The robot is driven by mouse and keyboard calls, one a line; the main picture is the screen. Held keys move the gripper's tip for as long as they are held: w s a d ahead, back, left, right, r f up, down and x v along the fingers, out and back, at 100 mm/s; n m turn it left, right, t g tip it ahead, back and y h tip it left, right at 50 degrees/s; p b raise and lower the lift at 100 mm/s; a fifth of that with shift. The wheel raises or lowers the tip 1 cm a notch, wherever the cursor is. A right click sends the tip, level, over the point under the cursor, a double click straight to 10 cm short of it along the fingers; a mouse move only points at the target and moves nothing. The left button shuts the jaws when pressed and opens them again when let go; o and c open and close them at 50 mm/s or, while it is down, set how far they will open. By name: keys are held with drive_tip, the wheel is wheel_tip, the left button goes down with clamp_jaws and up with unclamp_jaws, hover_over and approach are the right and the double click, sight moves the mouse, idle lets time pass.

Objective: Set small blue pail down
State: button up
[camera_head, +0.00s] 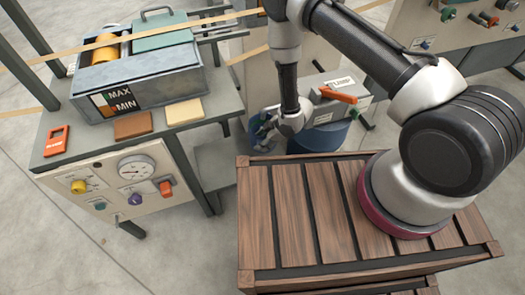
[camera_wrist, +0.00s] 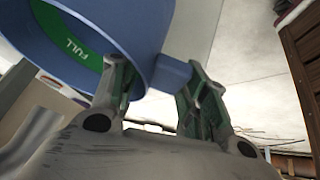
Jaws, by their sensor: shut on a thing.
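The small blue pail (camera_wrist: 110,30) fills the upper left of the wrist view, tilted in that picture, with a green band marked FULL on its inside wall. My gripper (camera_wrist: 156,68) is shut on the blue tab that sticks out from the pail's side, one green finger on each side of it. In the head view my gripper (camera_head: 267,126) hangs between the left bench and the wooden crate. The pail is partly hidden there behind my gripper, and its underside is not clear, so I cannot tell whether it touches anything.
A blue drum (camera_head: 327,138) stands behind the crate (camera_head: 310,215), with a grey pump box (camera_head: 338,106) and orange lever above. The left bench (camera_head: 205,104) holds a grey tank marked MAX and MIN (camera_head: 155,80). A low grey shelf (camera_head: 215,165) lies between bench and crate.

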wheel_tip(320, 180, down, 6)
idle(0.4)
drive_tip(key=shift+f, duration=0.2)
drive_tip(key=o, duration=1.4)
drive_tip(key=shift+c, duration=0.2)
drive_tip(key=v, duration=1.2)
drive_tip(key=shift+r, duration=0.25)
drive_tip(key=shift+a, duration=0.1)
